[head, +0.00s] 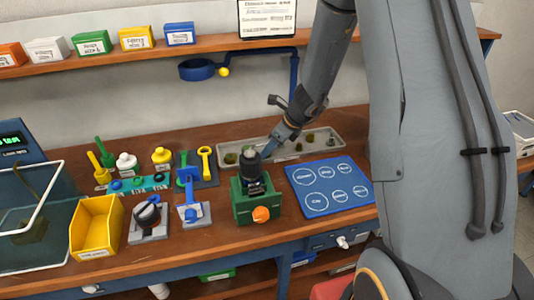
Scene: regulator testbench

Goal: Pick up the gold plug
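A long grey metal tray (345,133) lies at the back of the bench. It holds several small dull gold or olive pieces, one near its left end (230,158) and one toward its right (310,138). They are too small for me to tell which is the gold plug. My gripper (266,149) points down and left over the front middle of the tray, just behind a dark regulator body (251,163). Its fingertips are small and partly hidden by that body. I cannot tell whether they are open or hold anything.
The dark body stands upright in a green vise (256,205) with an orange knob. A blue mat with white circles (331,186) lies right of it. A yellow bin (97,228), fixtures and upright tools crowd the left. A shelf (110,53) with labelled boxes runs above.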

